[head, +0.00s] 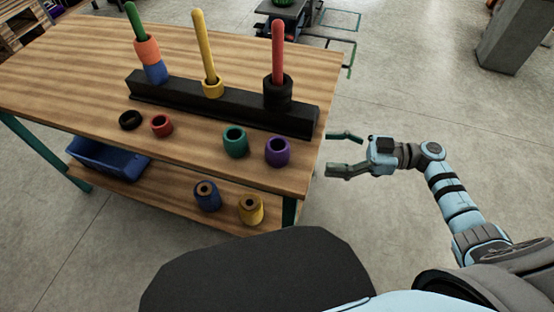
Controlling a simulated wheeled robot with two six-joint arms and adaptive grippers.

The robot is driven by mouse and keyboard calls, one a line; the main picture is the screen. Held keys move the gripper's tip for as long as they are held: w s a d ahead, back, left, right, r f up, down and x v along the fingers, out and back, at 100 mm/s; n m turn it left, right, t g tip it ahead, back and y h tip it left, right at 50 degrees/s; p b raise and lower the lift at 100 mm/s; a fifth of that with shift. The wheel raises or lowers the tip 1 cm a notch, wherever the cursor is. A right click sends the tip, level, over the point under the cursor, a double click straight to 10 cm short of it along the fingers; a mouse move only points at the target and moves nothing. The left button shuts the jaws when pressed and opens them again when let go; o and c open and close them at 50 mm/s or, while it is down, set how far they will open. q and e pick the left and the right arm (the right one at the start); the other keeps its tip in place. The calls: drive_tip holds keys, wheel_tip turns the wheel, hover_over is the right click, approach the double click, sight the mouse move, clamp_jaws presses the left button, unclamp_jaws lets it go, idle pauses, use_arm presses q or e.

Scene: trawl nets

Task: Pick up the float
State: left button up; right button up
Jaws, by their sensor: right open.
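Several ring-shaped floats lie loose on the wooden table top: a black ring (131,120), a red float (161,126), a green float (235,142) and a purple float (277,152) near the front right corner. The view does not show which one the task means. My right gripper (332,153) is open and empty, just off the table's right edge. Its fingers point left, towards the purple float, with a gap between. My left gripper is not in view.
A black rack (215,100) stands behind the loose floats. Its green, yellow and red pegs carry orange, blue, yellow and black floats. The lower shelf holds a blue bin (90,152), a blue spool (207,200) and a yellow spool (251,211).

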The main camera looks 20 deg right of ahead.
drive_tip(key=x, duration=0.4)
drive_tip(key=shift+w+a+r, duration=0.15)
drive_tip(key=shift+w+a, duration=0.05)
drive_tip(key=shift+a, duration=0.2)
drive_tip(key=x, duration=0.8)
drive_tip(key=shift+s+a, duration=0.2)
drive_tip(key=shift+a, duration=0.2)
drive_tip(key=c, duration=1.2)
use_arm(q)
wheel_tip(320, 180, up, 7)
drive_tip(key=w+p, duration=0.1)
drive_tip(key=p, duration=0.6)
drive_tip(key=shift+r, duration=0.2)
use_arm(e)
wheel_tip(320, 180, up, 20)
drive_tip(key=shift+f, duration=0.1)
drive_tip(key=shift+c, duration=0.2)
